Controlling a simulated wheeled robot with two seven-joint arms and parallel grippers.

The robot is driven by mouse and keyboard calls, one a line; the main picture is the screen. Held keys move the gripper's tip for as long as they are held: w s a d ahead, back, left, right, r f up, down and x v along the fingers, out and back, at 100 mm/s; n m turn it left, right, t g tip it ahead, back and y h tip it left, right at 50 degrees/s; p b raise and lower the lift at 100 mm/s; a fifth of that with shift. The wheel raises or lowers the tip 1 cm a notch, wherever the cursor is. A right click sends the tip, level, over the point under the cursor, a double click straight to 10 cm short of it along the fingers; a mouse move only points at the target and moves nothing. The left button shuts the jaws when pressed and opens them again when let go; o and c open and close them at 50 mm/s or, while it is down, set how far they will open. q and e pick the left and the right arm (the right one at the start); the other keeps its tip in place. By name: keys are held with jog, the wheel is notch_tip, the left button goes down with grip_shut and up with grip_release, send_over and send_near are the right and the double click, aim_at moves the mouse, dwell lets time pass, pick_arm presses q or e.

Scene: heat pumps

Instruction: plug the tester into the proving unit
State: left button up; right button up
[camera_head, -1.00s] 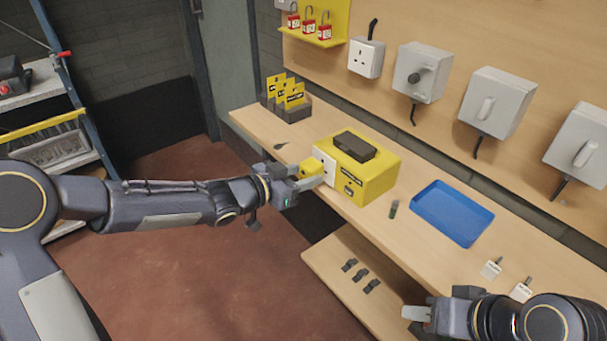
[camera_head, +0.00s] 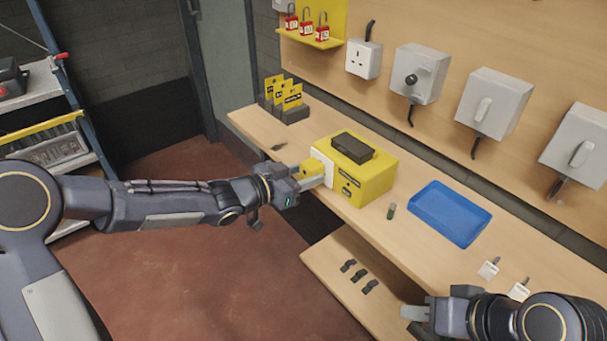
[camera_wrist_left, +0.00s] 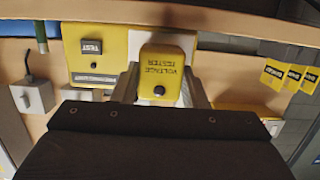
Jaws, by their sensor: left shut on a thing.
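The proving unit (camera_head: 370,181) is a yellow box with a black block on top and a white socket face on its left end. It stands on the bench and also shows in the left wrist view (camera_wrist_left: 92,58). The voltage tester (camera_head: 312,167) is a small yellow block, held right at the white face. My left gripper (camera_head: 314,177) is shut on the tester, which sits between the fingers in the left wrist view (camera_wrist_left: 162,73). Whether its pins are fully in the socket is hidden. My right gripper (camera_head: 413,312) is at the lower right, away from the unit; its finger gap is unclear.
A blue tray (camera_head: 450,213) and a small dark green cylinder (camera_head: 391,211) are right of the unit. Yellow tags in a stand (camera_head: 287,102) are behind it. Several grey boxes (camera_head: 496,110) hang on the wall. Small black clips (camera_head: 359,277) lie on the lower shelf.

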pick_arm(q)
jog(key=shift+w+d, duration=0.15)
jog(key=shift+d, duration=0.1)
dwell(0.6)
jog(key=o, duration=0.8)
jog(key=shift+o, duration=0.2)
jog(key=f+p+v, duration=0.2)
jog(key=p+v, duration=0.2)
jog(key=v, duration=0.9)
jog(key=shift+s+a+f+p, duration=0.3)
jog(key=shift+s+a+p, duration=0.1)
jog(key=shift+a, duration=0.05)
